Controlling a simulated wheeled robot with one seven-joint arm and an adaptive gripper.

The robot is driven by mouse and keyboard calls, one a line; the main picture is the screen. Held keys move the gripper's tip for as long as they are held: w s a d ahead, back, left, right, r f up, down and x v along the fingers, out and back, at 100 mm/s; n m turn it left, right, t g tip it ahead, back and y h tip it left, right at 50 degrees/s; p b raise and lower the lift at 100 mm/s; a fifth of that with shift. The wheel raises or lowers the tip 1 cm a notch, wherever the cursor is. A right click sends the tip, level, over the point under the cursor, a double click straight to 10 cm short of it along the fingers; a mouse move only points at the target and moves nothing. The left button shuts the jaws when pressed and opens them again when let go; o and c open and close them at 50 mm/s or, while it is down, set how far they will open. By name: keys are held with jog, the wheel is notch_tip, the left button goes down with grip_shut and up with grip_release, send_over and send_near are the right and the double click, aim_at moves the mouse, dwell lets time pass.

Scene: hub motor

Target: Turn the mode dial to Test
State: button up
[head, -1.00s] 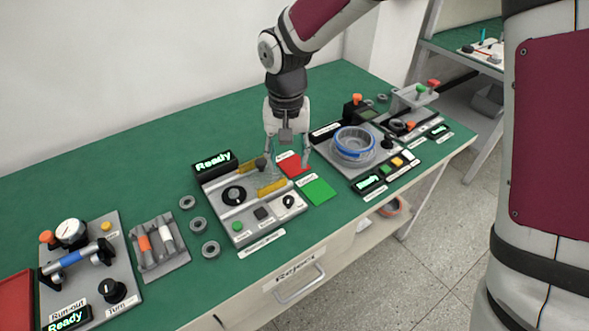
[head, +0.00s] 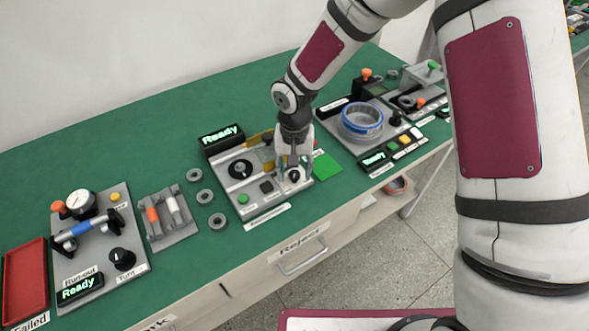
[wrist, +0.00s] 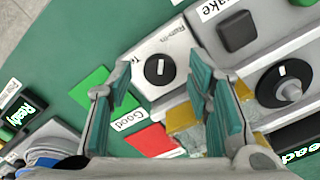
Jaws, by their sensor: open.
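The mode dial (wrist: 160,71) is a black round knob with a white pointer line, on a white plate on the grey test station (head: 222,164). In the wrist view the pointer stands nearly upright in the picture. Partly legible labels lie beside the dial; one begins with T. In the head view the dial (head: 294,175) is small and partly behind my fingers. My gripper (wrist: 160,62) is open, its teal-padded fingers on either side of the dial in the picture. In the head view my gripper (head: 297,170) is right over the dial. I cannot tell whether the fingers touch it.
A larger black knob (wrist: 285,84) and a black square button (wrist: 238,31) sit on the same station. A green pad (head: 327,167) and a red pad (wrist: 152,140) lie beside it. A lit Ready display (head: 221,134) stands at its back. Loose rings (head: 204,196) lie to the left.

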jog(key=shift+f, duration=0.2)
grip_shut()
